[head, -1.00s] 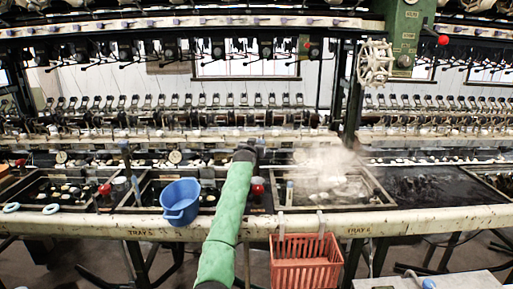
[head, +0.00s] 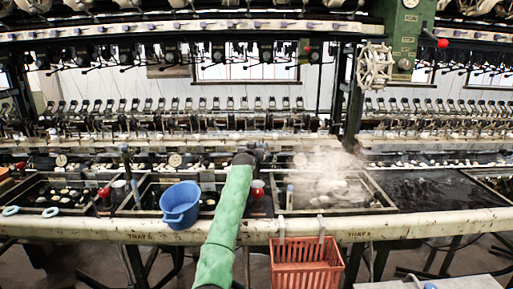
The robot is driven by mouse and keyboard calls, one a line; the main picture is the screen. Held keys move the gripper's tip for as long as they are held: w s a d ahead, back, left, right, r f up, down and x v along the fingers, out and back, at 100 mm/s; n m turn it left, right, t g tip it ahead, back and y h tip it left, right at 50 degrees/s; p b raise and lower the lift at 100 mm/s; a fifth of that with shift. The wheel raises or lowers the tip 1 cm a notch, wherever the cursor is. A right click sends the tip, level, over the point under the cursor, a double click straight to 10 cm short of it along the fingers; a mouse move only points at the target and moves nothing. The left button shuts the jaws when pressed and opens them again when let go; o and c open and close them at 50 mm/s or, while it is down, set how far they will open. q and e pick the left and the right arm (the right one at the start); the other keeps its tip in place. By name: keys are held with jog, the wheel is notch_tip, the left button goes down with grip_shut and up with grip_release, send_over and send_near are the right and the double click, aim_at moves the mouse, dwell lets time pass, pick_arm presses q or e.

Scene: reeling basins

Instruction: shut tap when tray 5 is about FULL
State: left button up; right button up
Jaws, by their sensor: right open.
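Tray 5, marked by its label on the front rail (head: 141,236), is a dark basin (head: 148,190) with a pale rim. Pale cocoons show in its dark water, partly hidden by a blue tub and my arm; I cannot tell the exact water level. A red tap (head: 257,188) stands just right of my green right arm, and another red tap (head: 104,192) stands at the tray's left end. My right gripper (head: 252,153) is a small dark shape beyond the arm's end, near the back edge of the basins, above and apart from the red tap. My left gripper is not in view.
The blue tub (head: 180,205) sits at the front rail (head: 80,226). A red-orange basket (head: 306,267) hangs from the rail to the right. Steam rises over the tray 6 basin (head: 335,192). A green post with a handwheel (head: 375,66) stands at the back.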

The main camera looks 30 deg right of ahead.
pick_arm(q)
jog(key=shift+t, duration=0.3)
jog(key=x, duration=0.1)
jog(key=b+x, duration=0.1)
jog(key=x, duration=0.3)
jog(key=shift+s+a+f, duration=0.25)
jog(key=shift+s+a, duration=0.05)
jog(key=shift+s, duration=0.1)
pick_arm(e)
jog(key=v, duration=0.7)
jog(key=shift+s+a, duration=0.25)
jog(key=shift+a, duration=0.05)
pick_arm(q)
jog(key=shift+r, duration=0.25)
